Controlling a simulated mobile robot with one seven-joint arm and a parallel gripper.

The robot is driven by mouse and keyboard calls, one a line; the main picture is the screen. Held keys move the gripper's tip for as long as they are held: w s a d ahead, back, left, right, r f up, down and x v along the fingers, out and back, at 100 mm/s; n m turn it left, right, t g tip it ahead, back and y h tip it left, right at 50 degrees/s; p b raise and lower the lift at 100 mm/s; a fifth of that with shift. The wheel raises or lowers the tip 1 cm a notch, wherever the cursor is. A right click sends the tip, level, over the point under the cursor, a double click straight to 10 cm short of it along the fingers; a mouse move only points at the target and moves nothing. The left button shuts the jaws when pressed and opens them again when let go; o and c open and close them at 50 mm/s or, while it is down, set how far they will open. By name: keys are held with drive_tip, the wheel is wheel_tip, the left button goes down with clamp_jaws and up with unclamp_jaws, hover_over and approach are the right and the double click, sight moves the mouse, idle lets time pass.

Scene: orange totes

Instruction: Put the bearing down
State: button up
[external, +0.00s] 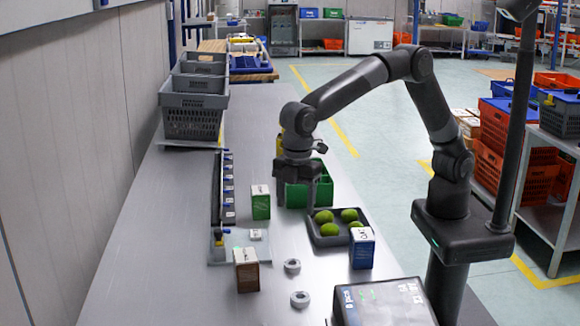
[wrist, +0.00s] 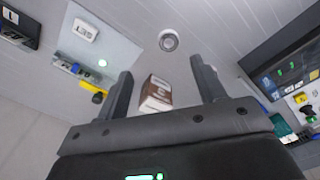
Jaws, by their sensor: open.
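Two grey ring-shaped bearings lie flat on the metal bench in the external view: one bearing (external: 292,266) and, nearer the camera, another bearing (external: 300,299). They are apart. The wrist view shows one bearing (wrist: 168,41) beyond the fingertips; I cannot tell which one. My gripper (external: 296,204) points down beside the green bin, farther back than both bearings. In the wrist view my gripper (wrist: 161,68) is open with nothing held; a brown and white box (wrist: 155,93) shows in the gap between the fingers, beyond them.
A brown box (external: 246,270) and a green box (external: 260,202) stand left of the bearings. A dark tray (external: 328,240) of green fruit and a blue and white box (external: 362,248) are on the right. A screen device (external: 384,304) stands at the front. Grey crates (external: 193,115) are at back left.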

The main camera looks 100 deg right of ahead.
drive_tip(key=s+d+r+m+t, duration=0.1)
drive_tip(key=s+d+r+m, duration=0.2)
drive_tip(key=s+d+r, duration=0.5)
drive_tip(key=s+d+r+m+t, duration=0.25)
drive_tip(key=s+d, duration=0.25)
drive_tip(key=d, duration=0.5)
drive_tip(key=s+d+f+m+t, duration=0.1)
drive_tip(key=s+d, duration=0.4)
drive_tip(key=s, duration=0.5)
drive_tip(key=s+d+f+m, duration=0.1)
drive_tip(key=s+d+m, duration=0.3)
drive_tip(key=s, duration=0.6)
drive_tip(key=shift+d+f+t, duration=0.35)
drive_tip(key=shift+d+f, duration=0.05)
drive_tip(key=shift+d, duration=0.65)
drive_tip(key=shift+o, duration=0.5)
